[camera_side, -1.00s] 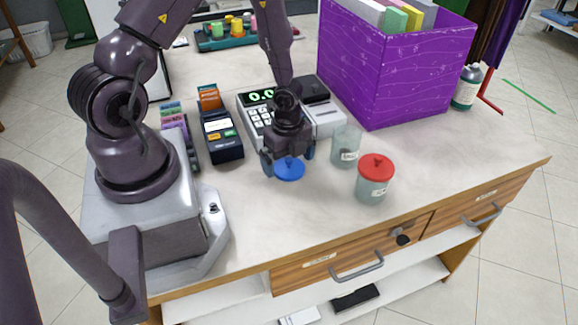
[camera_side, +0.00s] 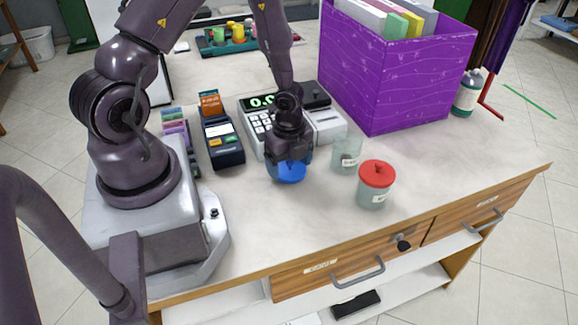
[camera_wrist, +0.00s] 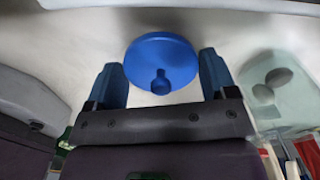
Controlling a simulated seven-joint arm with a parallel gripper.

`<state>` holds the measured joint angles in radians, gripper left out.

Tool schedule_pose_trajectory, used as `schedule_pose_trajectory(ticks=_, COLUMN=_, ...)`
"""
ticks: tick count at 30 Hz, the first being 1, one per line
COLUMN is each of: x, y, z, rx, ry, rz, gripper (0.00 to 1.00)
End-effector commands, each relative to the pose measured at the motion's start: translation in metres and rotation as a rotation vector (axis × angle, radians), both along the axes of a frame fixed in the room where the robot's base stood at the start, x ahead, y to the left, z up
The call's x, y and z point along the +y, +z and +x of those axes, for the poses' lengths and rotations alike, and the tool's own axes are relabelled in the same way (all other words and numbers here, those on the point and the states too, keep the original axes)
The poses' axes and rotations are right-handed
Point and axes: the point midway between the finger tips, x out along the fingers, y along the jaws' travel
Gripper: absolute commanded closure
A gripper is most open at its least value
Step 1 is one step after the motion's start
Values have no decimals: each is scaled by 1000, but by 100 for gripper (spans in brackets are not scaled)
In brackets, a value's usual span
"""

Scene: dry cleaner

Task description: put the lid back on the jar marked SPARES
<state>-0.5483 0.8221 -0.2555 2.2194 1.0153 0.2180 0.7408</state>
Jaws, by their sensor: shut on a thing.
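A round blue lid (camera_side: 291,173) with a small knob is at my gripper (camera_side: 289,168), in front of the cash register. In the wrist view the lid (camera_wrist: 160,52) sits between the two blue fingers of my gripper (camera_wrist: 163,75), which is shut on it. In the side view the wrist hides part of the lid; I cannot tell if it touches the counter. A clear jar (camera_side: 347,153) without a lid, holding something small and dark, stands just right of my gripper. A second jar (camera_side: 373,196) with a red lid (camera_side: 377,173) stands nearer the front. Their labels are too small to read surely.
The cash register (camera_side: 262,122) is behind my gripper, with a card terminal (camera_side: 223,143) to its left. A large purple box (camera_side: 395,85) of folders stands behind the jars. The counter (camera_side: 270,220) is clear in front, up to its edge above the drawers.

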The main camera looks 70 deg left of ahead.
Motion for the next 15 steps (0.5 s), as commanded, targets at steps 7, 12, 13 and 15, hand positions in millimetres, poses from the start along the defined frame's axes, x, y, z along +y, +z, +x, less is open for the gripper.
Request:
schedule_pose_trajectory(ticks=7, x=2, y=47, z=1, rx=-6, ry=6, rz=4, gripper=44)
schedule_pose_trajectory(ticks=12, x=1, y=74, z=0, rx=-3, ry=2, rz=4, gripper=44)
schedule_pose_trajectory(ticks=13, x=0, y=77, z=0, rx=-2, ry=-1, rz=4, gripper=44)
schedule_pose_trajectory(ticks=15, x=-5, y=82, z=2, rx=-1, ry=-17, rz=2, gripper=44)
